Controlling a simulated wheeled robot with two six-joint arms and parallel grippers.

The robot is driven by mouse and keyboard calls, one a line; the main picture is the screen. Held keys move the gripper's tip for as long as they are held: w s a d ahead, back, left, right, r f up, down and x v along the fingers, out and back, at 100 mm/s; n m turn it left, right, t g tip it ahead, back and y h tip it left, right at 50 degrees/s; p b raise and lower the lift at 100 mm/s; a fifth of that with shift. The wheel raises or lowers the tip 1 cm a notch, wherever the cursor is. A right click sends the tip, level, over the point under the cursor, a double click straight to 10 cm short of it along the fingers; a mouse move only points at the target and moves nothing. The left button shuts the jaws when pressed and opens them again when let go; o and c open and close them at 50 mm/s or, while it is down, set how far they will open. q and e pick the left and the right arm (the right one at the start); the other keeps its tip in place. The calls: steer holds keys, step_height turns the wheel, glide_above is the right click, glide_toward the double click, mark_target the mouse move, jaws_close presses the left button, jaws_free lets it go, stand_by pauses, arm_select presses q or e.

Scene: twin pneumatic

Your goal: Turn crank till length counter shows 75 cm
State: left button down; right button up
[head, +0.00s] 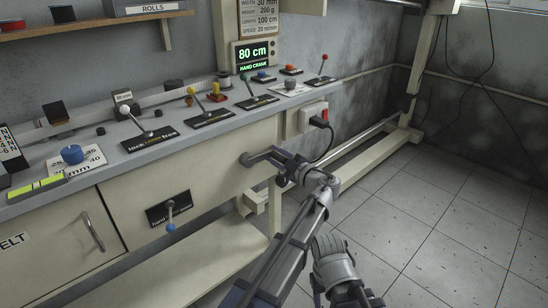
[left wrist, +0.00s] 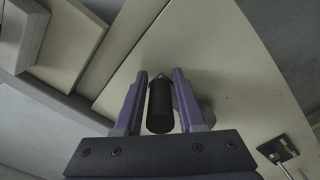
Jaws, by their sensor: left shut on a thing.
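The length counter (head: 255,54) is a dark screen on the back wall and reads "80 cm" in green, with "HAND CRANK" below it. The grey crank arm (head: 262,157) sticks out from the cream cabinet front, under the bench top. My left gripper (head: 290,168) is at the outer end of the crank. In the left wrist view the black crank handle (left wrist: 160,106) lies between the two purple fingers of my left gripper (left wrist: 160,92), which is shut on it. In the head view the handle is mostly hidden by the gripper.
The bench top carries several levers, one of them white-knobbed (head: 125,111). A black plate with a blue-knobbed lever (head: 170,209) sits on the cabinet front. A socket box with a red switch (head: 322,115) and cable is right of the crank. The tiled floor (head: 450,215) at right is clear.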

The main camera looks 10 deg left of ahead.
arm_select(q)
steer(key=shift+s+a+r+n+p, duration=0.25)
steer(key=shift+r+n+p, duration=0.1)
steer(key=shift+r+n, duration=0.3)
steer(key=shift+f, duration=0.1)
steer(key=c, duration=0.7)
jaws_free()
steer(key=shift+s+a, duration=0.1)
steer(key=shift+o, duration=0.2)
